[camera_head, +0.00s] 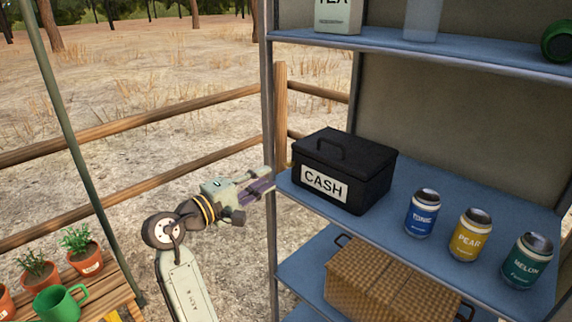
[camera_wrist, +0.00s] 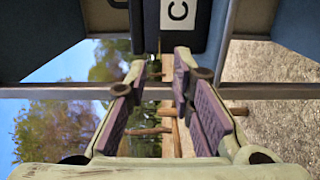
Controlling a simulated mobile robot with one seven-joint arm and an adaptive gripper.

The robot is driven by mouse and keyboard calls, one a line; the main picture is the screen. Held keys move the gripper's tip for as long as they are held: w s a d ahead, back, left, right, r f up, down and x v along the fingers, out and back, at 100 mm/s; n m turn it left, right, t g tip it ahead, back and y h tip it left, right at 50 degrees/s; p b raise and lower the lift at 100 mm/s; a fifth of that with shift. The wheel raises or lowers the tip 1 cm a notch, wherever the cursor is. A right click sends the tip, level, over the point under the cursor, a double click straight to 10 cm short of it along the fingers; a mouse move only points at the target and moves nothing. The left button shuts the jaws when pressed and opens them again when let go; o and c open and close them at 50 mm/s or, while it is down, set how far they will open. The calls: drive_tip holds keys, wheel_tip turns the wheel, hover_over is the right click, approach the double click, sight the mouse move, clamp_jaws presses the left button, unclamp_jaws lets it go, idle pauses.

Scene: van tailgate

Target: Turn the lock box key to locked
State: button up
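The black lock box (camera_head: 345,167) with a white CASH label stands upright on the blue middle shelf, its handle on top. In the wrist view, part of the dark box (camera_wrist: 151,28) and its label shows at the top, beyond my fingertips. A tiny yellowish spot shows by the box's left side; I cannot tell whether it is the key. My gripper (camera_head: 268,182) is just left of the shelf's front left post, close to the box's left side. In the wrist view, my gripper's (camera_wrist: 160,68) purple-padded fingers are apart with nothing between them.
The metal shelf post (camera_head: 270,130) stands close to my gripper. Blue, yellow and teal cans (camera_head: 422,212) stand right of the box. A wicker basket (camera_head: 385,283) is on the shelf below. Potted plants and a green mug (camera_head: 58,304) are at lower left.

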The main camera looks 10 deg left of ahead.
sight(291, 163)
drive_tip(key=p+x, duration=0.1)
drive_tip(key=x, duration=0.7)
drive_tip(key=shift+w+p, duration=0.2)
drive_tip(key=shift+p, duration=0.2)
drive_tip(key=shift+d, duration=0.15)
drive_tip(key=shift+c, duration=0.4)
clamp_jaws()
